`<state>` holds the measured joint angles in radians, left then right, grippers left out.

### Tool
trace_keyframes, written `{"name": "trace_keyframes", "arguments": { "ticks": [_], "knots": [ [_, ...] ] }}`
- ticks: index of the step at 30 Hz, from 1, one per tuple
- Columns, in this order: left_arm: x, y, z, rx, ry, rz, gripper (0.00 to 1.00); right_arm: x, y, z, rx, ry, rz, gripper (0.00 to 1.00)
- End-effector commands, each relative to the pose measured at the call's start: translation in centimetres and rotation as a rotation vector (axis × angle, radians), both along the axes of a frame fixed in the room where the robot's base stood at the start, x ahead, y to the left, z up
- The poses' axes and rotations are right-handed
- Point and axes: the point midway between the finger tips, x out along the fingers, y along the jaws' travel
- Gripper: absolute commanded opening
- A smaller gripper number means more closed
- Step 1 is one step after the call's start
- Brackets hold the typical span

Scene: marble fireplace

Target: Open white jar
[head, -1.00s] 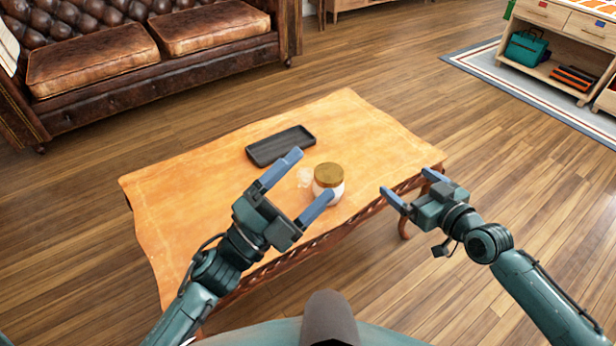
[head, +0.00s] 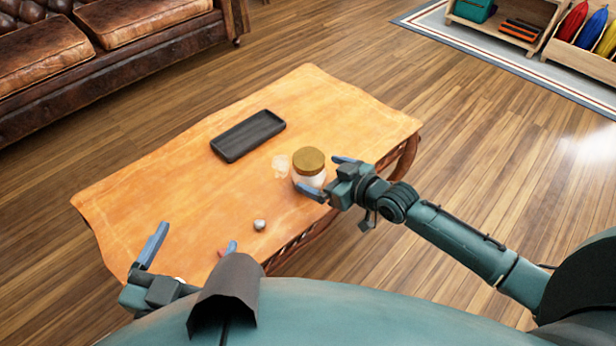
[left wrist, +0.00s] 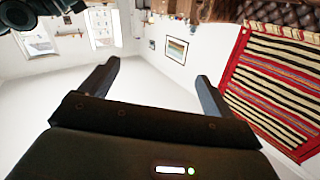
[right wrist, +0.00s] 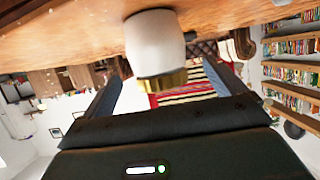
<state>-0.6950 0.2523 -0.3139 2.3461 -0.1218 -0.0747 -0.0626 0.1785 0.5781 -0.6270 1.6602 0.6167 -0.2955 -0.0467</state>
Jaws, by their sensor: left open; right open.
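The white jar (head: 309,179) stands upright on the wooden table (head: 150,190), near its front edge. Its gold-brown lid (head: 309,160) is on top. My right gripper (head: 328,177) is open at the jar's right side, with one finger in front and the other behind. In the right wrist view the white jar (right wrist: 157,42) and its gold lid (right wrist: 162,80) appear upside down, between the open fingers (right wrist: 165,92). I cannot tell whether they touch it. My left gripper (head: 193,248) is open and empty at the table's near left, away from the jar.
A black tray (head: 248,136) lies behind and left of the jar. A small pale translucent item (head: 281,165) is just left of the jar. A small silvery round thing (head: 260,225) lies near the front edge. The table's left part is clear.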

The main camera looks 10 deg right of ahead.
Motion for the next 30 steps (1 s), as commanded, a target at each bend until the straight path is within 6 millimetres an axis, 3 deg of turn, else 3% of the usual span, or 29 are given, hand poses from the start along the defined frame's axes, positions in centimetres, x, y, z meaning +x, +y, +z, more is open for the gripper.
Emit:
{"name": "trace_keyframes", "arguments": {
  "ticks": [15,23,30],
  "knots": [
    [-0.4,-1.1,-0.1,-0.028,-0.168,-0.055,0.88,4.4,2.6,-2.7,-0.001,-0.001,0.0,0.95],
    [-0.4,-1.2,0.2,-0.03,-0.174,-0.057,0.88,4.5,2.7,-2.6,-0.001,0.0,0.0,0.95],
    [-0.4,-1.2,0.1,-0.031,-0.172,-0.057,0.88,4.5,2.7,-2.6,-0.001,-0.001,0.0,0.77]
  ]
}}
